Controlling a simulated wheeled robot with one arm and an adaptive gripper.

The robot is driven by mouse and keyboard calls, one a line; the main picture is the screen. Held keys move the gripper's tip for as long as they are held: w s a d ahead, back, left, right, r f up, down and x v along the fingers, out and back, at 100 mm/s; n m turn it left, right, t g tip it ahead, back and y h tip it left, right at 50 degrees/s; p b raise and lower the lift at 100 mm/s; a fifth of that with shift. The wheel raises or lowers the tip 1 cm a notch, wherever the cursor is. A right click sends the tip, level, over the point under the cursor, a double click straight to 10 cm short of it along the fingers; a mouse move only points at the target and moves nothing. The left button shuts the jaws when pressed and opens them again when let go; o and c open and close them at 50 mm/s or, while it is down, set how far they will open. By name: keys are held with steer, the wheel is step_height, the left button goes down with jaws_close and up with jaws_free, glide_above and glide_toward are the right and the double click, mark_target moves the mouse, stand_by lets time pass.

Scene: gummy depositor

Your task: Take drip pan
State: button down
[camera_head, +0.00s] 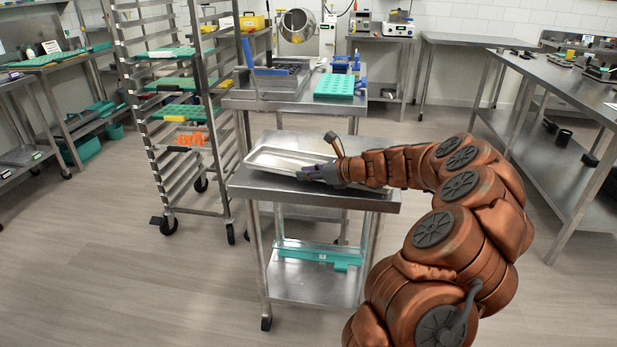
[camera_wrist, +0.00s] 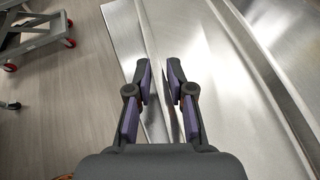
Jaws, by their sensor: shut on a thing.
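The drip pan (camera_head: 283,160) is a shallow, bright metal tray with a raised rim. It lies on the top of a small steel table (camera_head: 340,196), toward the left. My gripper (camera_head: 303,172) is at the pan's near right side, with my arm reaching in from the right. In the wrist view the drip pan (camera_wrist: 195,40) fills much of the picture ahead. The two dark and purple fingers of my gripper (camera_wrist: 167,85) stand close together, shut on the pan's rim. The exact contact at the fingertips is hard to see.
A wheeled rack (camera_head: 175,120) with green trays stands to the left. Behind is a steel bench (camera_head: 300,100) bearing a green mould tray (camera_head: 340,86). The table's lower shelf holds a teal-edged item (camera_head: 318,254). Floor at the front left is clear.

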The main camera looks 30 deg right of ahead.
steer(key=shift+d+r, duration=0.1)
steer(key=shift+r, duration=0.85)
steer(key=s+d, duration=0.3)
steer(key=d, duration=0.1)
steer(key=s+d+r, duration=0.1)
steer(key=s+d, duration=0.2)
steer(key=d, duration=0.1)
steer(key=s+d, duration=0.4)
steer(key=shift+d+r+p, duration=0.15)
steer(key=shift+d+p, duration=0.05)
steer(key=shift+p, duration=0.2)
steer(key=c, duration=1.6)
jaws_free()
jaws_close()
